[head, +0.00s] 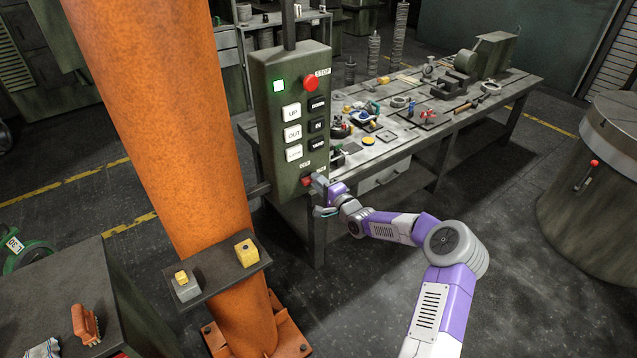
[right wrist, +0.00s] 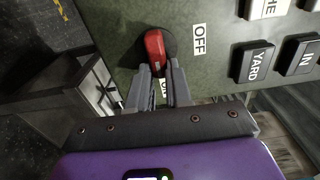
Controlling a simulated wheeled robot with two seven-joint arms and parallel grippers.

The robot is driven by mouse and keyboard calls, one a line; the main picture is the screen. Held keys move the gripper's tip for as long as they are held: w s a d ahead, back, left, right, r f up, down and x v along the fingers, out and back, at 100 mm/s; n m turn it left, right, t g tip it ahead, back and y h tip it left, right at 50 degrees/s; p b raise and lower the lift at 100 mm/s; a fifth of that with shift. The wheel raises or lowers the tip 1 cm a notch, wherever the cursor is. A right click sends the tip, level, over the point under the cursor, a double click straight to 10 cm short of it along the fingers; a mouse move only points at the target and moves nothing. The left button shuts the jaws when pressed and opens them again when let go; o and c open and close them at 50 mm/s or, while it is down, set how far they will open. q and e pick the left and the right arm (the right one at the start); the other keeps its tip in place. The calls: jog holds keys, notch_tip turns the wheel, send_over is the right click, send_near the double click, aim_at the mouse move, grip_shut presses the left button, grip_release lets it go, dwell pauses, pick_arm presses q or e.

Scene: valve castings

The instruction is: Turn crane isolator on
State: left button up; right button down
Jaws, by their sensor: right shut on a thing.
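The green pendant box (head: 291,120) stands beside the orange column. Its crane isolator, a red rotary handle (head: 306,181), is low on the front face. In the right wrist view the red handle (right wrist: 154,48) sits on a round black base. An OFF label (right wrist: 198,40) is to its right, and an ON label (right wrist: 163,90) is partly hidden between my fingers. My right gripper (head: 321,188) is at the box's lower edge; in the wrist view its fingertips (right wrist: 161,73) are shut on the handle's near end, which points roughly toward ON. My left gripper is not in view.
A red STOP button (head: 311,83), a lit green lamp (head: 279,86) and several push buttons are above the isolator. A workbench (head: 470,110) with parts stands behind. A shelf on the orange column (head: 170,100) carries two yellow-topped pieces.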

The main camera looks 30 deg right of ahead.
jog(key=c, duration=1)
grip_release()
jog(key=shift+c, duration=0.2)
jog(key=s, duration=0.7)
jog(key=shift+s+d, duration=0.25)
jog(key=shift+s, duration=0.05)
